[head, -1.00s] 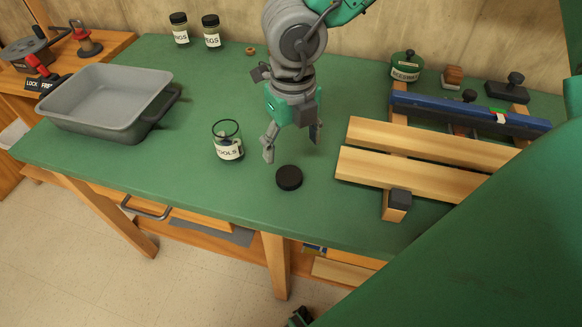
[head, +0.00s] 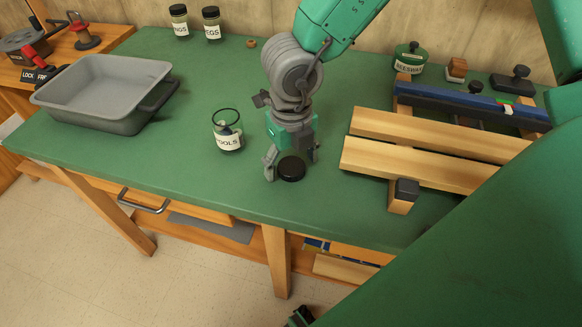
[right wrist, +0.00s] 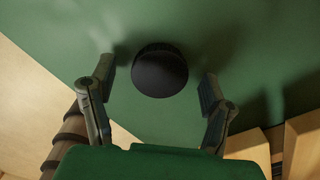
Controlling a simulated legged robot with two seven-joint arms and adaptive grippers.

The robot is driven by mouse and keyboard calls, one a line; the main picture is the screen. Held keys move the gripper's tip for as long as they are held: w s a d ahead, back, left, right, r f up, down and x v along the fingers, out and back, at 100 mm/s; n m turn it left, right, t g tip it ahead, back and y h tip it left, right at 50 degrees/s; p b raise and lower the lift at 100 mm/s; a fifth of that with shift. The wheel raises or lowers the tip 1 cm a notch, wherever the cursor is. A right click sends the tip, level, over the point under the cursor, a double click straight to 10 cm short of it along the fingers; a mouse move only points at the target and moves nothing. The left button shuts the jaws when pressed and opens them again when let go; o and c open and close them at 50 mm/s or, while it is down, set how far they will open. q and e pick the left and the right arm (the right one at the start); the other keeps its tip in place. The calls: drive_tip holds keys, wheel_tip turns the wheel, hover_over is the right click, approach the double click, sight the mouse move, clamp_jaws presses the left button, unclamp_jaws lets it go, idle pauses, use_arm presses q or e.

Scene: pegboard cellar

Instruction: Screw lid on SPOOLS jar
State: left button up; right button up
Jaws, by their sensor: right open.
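The SPOOLS jar (head: 229,141) is a clear open glass jar with a white label, partly readable, standing upright on the green bench. It has no lid on it, and something pale shows inside. A round black lid (head: 291,171) lies flat on the bench to the right of the jar. My right gripper (head: 291,164) points down over the lid, open, with one finger on each side of it. In the right wrist view the lid (right wrist: 160,71) sits between the spread fingertips, with a gap on both sides. My left gripper is not in view.
A grey tray (head: 101,88) stands at the left. Two dark-lidded jars (head: 179,23) (head: 212,26) stand at the back. A wooden slatted fixture (head: 430,132) with a blue bar (head: 462,101) and a green beeswax tin (head: 410,60) are at right. The bench in front of the jar is clear.

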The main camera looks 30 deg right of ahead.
sight(292, 166)
drive_tip(key=shift+a+f, duration=0.1)
drive_tip(key=shift+f, duration=0.2)
drive_tip(key=shift+d, duration=0.2)
drive_tip(key=c, duration=0.9)
drive_tip(key=shift+r, duration=0.1)
drive_tip(key=shift+a+r, duration=0.1)
drive_tip(key=shift+r, duration=0.25)
wheel_tip(292, 166, up, 9)
drive_tip(key=p, duration=0.3)
drive_tip(key=shift+r, duration=0.1)
